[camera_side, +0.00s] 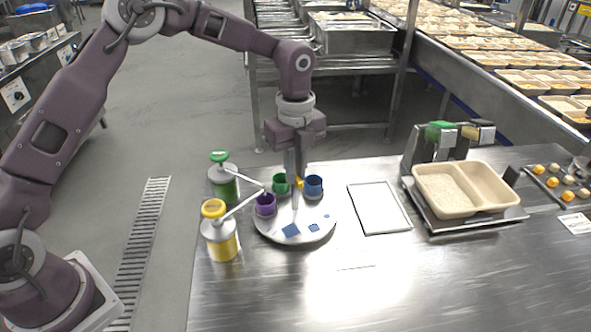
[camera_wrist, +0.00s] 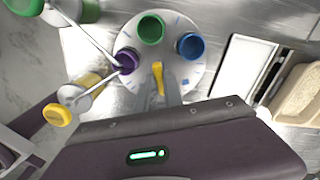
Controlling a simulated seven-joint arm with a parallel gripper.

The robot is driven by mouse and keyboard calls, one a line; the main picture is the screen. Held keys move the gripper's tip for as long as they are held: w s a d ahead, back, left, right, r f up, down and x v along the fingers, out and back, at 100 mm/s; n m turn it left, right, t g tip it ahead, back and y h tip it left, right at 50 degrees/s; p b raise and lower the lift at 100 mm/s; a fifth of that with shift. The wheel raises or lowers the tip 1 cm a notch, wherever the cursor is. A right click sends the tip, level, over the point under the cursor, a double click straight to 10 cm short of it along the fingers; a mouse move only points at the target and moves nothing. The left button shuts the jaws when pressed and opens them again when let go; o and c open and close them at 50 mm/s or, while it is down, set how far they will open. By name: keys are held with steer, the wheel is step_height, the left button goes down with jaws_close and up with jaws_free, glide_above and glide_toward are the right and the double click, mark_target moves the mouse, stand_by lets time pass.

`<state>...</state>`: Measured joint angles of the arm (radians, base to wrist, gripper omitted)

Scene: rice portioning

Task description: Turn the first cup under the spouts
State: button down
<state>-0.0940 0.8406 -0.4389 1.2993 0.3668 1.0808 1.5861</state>
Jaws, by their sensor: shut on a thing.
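A round pale turntable (camera_side: 270,231) carries a purple cup (camera_side: 265,206), a green cup (camera_side: 281,184) and a blue cup (camera_side: 314,187). A green-topped pump bottle (camera_side: 222,182) and a yellow-topped pump bottle (camera_side: 220,233) stand left of it. Their thin spouts reach to the purple cup (camera_wrist: 127,63); in the wrist view the spout ends meet at its edge. My gripper (camera_side: 297,186) points down over the turntable, shut on a yellow handle (camera_wrist: 157,74) that shows between its fingers in the wrist view. The handle's base is partly hidden.
A flat white-topped plate (camera_side: 379,208) lies right of the turntable. A two-compartment beige tray (camera_side: 466,190) with rice sits on a metal stand further right. Small yellow and pale pieces (camera_side: 552,182) lie at the far right. The front of the steel table (camera_side: 400,290) is clear.

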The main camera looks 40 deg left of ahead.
steer(key=shift+m, duration=0.3)
stand_by(0.5)
steer(key=c, duration=1.5)
jaws_free()
steer(key=shift+o, duration=0.2)
step_height(320, 180, up, 7)
steer(key=shift+r, duration=0.1)
